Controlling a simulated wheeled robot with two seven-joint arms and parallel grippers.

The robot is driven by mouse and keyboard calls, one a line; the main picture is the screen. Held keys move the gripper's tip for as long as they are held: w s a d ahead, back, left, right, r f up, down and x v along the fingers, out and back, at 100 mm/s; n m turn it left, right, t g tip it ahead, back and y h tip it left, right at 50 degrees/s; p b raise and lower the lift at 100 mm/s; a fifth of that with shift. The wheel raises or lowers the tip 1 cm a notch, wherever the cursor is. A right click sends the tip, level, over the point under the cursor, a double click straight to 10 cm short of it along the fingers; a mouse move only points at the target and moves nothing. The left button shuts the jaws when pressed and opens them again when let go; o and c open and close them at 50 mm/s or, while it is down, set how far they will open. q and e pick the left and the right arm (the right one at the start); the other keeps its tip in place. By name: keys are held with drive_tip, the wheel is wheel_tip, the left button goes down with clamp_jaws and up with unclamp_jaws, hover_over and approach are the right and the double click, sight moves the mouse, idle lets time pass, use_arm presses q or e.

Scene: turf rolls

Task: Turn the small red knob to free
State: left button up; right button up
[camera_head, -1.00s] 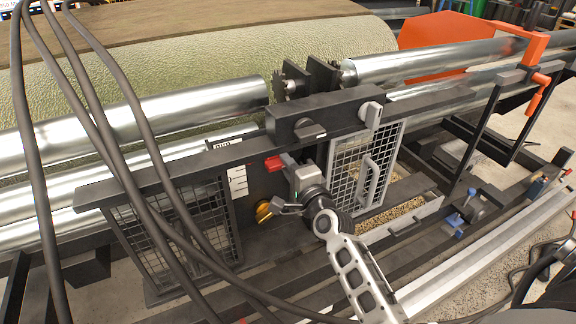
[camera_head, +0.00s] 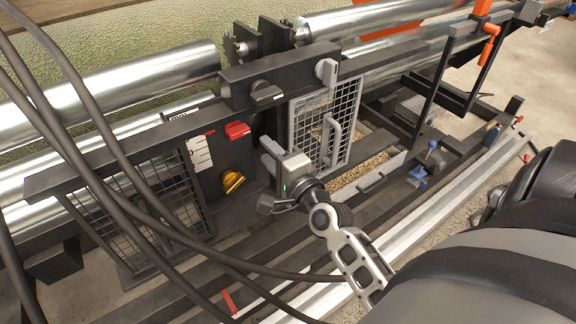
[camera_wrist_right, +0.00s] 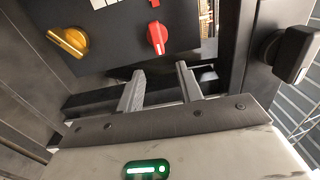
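The small red knob (camera_wrist_right: 157,38) is on the dark panel in the right wrist view, its grip close to upright. In the head view, my right gripper seems to hide it. My right gripper (camera_wrist_right: 158,74) is open and empty. Its two grey fingers stand apart just below the knob in the wrist view, not touching it. In the head view, the right gripper (camera_head: 268,160) is in front of the panel, right of the yellow knob (camera_head: 233,182). The yellow knob also shows left of the red one in the wrist view (camera_wrist_right: 68,40). My left gripper is not in view.
A larger red block (camera_head: 237,130) sits higher on the panel, beside a white scale label (camera_head: 200,155). A black knob (camera_head: 265,95) is on the beam above. Mesh gates (camera_head: 335,125) stand to the right and left. Dark cables (camera_head: 95,150) cross the left side.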

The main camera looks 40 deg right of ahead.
drive_tip(key=s, duration=0.7)
drive_tip(key=shift+a+b, duration=0.2)
drive_tip(key=shift+b, duration=0.2)
drive_tip(key=s+a+f+n+g+y, duration=0.2)
drive_tip(key=a+f+n, duration=0.4)
drive_tip(key=n, duration=0.4)
drive_tip(key=s+a+f+n+g+y, duration=0.2)
drive_tip(key=s+a+f+n+g, duration=0.3)
drive_tip(key=s+a+f+n, duration=0.2)
wheel_tip(320, 180, down, 2)
drive_tip(key=n, duration=0.4)
drive_tip(key=shift+a+f+g, duration=0.15)
drive_tip(key=shift+f+g, duration=0.1)
drive_tip(key=shift+g, duration=0.05)
